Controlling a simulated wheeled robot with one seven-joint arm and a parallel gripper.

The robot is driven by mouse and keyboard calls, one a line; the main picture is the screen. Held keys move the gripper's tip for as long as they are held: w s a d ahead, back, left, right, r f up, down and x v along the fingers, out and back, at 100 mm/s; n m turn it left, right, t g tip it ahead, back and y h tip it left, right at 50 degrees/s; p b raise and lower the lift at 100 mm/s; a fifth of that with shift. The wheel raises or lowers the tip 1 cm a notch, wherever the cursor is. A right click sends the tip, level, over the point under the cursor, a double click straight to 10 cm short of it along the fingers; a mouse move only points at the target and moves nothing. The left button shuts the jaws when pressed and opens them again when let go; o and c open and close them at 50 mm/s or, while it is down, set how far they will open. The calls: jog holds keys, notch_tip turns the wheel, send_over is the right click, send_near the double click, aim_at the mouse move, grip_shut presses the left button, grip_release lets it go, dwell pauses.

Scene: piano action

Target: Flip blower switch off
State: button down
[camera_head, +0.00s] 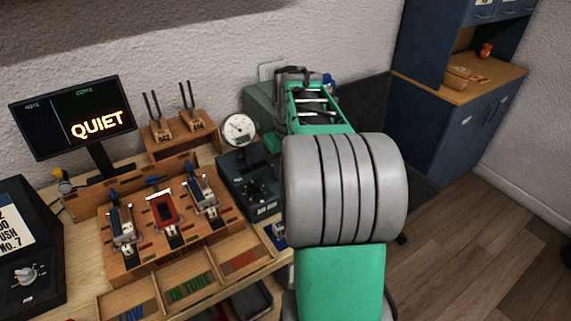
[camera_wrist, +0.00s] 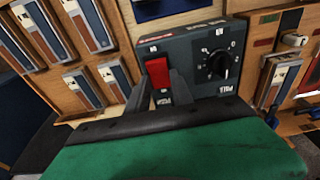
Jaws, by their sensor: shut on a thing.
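The blower switch is a red rocker (camera_wrist: 158,73) on the face of a dark control box (camera_wrist: 199,44) in the wrist view. A round black dial (camera_wrist: 217,64) is beside it on the same face. My gripper (camera_wrist: 160,88) has one grey finger on each side of the red switch and is shut on it. I cannot tell which way the rocker is tipped. In the head view the control box (camera_head: 236,171) stands left of my arm; my fingers and the red switch are hidden there.
A round gauge (camera_head: 239,130) stands behind the box. A wooden rack (camera_head: 175,246) with several reed holders is to its left, with labelled trays (camera_head: 190,288) in front. A screen (camera_head: 72,117) reads QUIET. A blue cabinet (camera_head: 452,122) stands at right, beyond open floor.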

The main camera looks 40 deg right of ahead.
jog(key=c, duration=1.1)
grip_release()
jog(key=r, duration=0.5)
jog(key=s+r, duration=0.1)
jog(key=r, duration=0.1)
jog(key=shift+r, duration=0.35)
jog(key=shift+a, duration=0.1)
jog(key=shift+n+t, duration=0.7)
jog(key=shift+t, duration=0.1)
jog(key=s+a+f+p, duration=0.1)
jog(key=s+a+f, duration=0.1)
jog(key=a, duration=0.6)
jog(key=s+a+f+p, duration=0.1)
jog(key=s+a, duration=0.3)
jog(key=a, duration=0.4)
jog(key=s+a+f+p, duration=0.1)
jog(key=s+a+f, duration=0.2)
jog(key=a, duration=0.4)
jog(key=shift+a, duration=0.4)
